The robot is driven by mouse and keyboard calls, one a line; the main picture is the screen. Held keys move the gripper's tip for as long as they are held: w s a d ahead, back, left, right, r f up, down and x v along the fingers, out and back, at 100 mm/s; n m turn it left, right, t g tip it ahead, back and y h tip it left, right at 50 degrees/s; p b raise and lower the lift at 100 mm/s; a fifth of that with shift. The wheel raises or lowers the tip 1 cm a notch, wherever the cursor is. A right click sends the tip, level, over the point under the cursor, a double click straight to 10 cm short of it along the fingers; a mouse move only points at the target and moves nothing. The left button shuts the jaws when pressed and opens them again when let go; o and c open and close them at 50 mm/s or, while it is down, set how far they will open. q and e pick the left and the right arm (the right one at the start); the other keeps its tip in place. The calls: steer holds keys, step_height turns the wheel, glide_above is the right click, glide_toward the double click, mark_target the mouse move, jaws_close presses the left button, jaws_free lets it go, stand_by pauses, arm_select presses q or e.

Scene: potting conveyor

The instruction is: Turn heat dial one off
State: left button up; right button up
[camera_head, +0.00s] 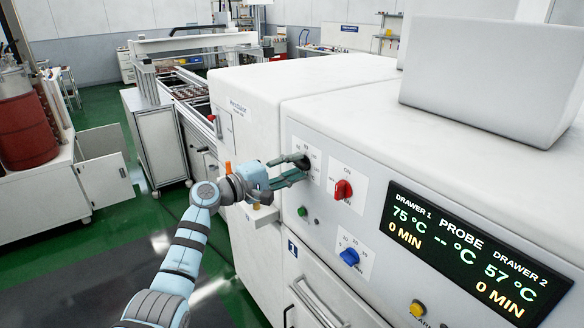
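My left gripper (298,167) reaches the upper left of the white machine's front panel. Its two fingers are apart, with the tips at a dark dial (305,163) that they partly cover. The dial's pointer direction is hidden, and I cannot tell whether the fingers grip it. A white label with small print surrounds this dial. Right of it is a red switch (343,190) on a plate marked ON at its top. Below is a blue dial (349,257) with a number scale. My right gripper is out of view.
The display (466,250) reads drawer 1 75 °C, 0 MIN; drawer 2 57 °C, 0 MIN. A green button (302,211) and yellow button (417,308) sit on the panel. A drawer handle (318,303) juts out below. Green floor (110,225) is open at left.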

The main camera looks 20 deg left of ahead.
arm_select(q)
steer(key=shift+s+a, duration=0.1)
steer(key=v, duration=1.2)
